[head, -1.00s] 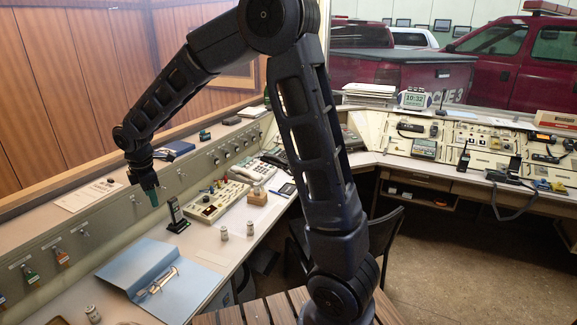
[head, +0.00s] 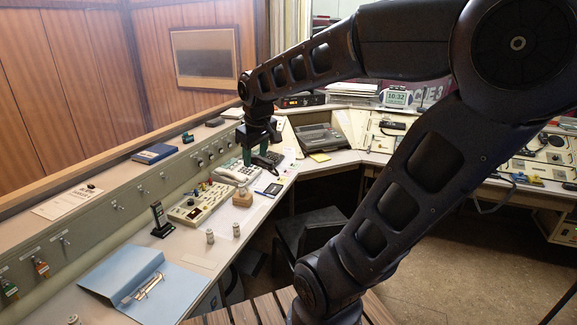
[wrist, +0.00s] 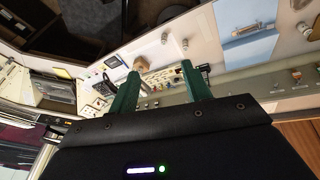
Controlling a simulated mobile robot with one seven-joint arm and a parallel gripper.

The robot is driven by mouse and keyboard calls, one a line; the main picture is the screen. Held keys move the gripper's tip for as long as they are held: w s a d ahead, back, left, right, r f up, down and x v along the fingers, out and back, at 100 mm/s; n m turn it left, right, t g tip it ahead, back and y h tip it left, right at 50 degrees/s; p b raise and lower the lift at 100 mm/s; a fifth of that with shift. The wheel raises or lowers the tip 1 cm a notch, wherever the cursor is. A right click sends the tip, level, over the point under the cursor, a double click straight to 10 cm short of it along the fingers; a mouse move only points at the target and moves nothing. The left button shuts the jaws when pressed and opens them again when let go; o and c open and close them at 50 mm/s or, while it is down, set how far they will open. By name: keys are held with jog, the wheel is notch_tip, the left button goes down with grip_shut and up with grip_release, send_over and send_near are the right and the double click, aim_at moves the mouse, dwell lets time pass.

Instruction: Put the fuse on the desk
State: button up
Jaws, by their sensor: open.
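My gripper (head: 262,161) has green fingers and is open and empty, above the far part of the left desk near the telephone. Its fingers also show apart in the wrist view (wrist: 160,68). Small pale cylinders, which may be fuses, stand upright on the desk (head: 183,247): one (head: 210,236), a second (head: 236,230) beside it, and another (head: 73,320) at the lower left. In the wrist view the pair shows as one cylinder (wrist: 164,38) and another (wrist: 186,44), beyond the fingers. I cannot tell for certain which thing is the fuse.
A telephone (head: 238,172), a button panel (head: 200,203), a wooden block (head: 242,198), a black stand (head: 161,220) and a blue folder (head: 125,283) occupy the desk. A hook panel (head: 110,210) with tags runs along the back. A chair (head: 310,232) stands by the desk.

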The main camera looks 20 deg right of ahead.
jog(key=s+d+f+m, duration=0.1)
jog(key=s+d+m, duration=0.4)
jog(key=s, duration=0.3)
jog(key=shift+s+d+m+t, duration=0.3)
jog(key=shift+d+t, duration=0.1)
jog(key=shift+d, duration=0.4)
